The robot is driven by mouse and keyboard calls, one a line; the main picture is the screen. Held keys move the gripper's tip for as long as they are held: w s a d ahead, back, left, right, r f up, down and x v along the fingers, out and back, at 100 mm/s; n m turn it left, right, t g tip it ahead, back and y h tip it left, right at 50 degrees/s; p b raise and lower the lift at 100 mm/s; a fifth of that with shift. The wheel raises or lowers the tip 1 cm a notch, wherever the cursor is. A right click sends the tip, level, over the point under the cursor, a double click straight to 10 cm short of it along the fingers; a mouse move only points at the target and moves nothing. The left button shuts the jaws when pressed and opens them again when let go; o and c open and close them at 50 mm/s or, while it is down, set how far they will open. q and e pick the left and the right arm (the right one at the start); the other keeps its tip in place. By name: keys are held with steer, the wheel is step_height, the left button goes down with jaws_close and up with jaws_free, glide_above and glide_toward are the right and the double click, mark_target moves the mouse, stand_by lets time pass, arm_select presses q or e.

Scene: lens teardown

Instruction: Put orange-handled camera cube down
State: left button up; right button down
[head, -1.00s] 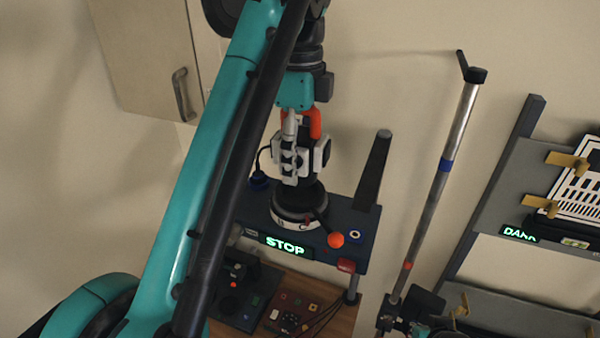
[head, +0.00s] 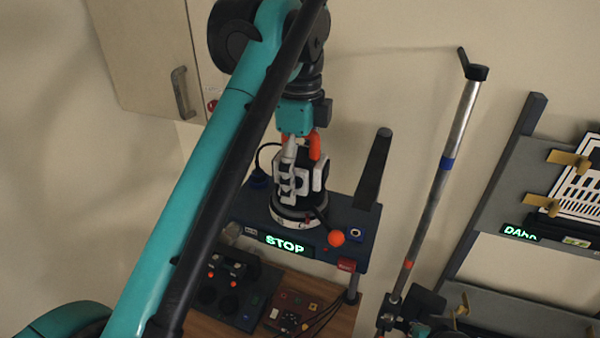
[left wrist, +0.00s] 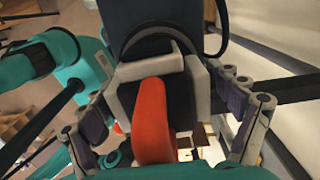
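The orange-handled camera cube (head: 313,172) is a dark block with grey-white frames. It sits at the round black-and-white mount (head: 288,217) on the dark shelf; whether it bears fully on the mount is hidden. My left gripper (head: 299,167) comes down from above with its fingers on the cube's sides. In the left wrist view the orange handle (left wrist: 152,120) stands between the two fingers of the left gripper (left wrist: 168,100), and the pads lie against the cube's grey frame. My right gripper is not in view.
The dark shelf (head: 345,222) carries a lit STOP sign (head: 285,245), an orange ball knob (head: 336,238) and an upright dark bar (head: 373,168). A metal pole (head: 437,183) and a rack with a DARK sign (head: 521,233) stand to the right. A wooden bench with devices is below.

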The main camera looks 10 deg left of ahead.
arm_select(q)
steer(key=shift+s+r, duration=0.1)
steer(key=shift+r, duration=0.25)
step_height(320, 180, up, 6)
steer(key=shift+r+p, duration=0.1)
steer(key=shift+p, duration=0.5)
steer(key=shift+r, duration=0.7)
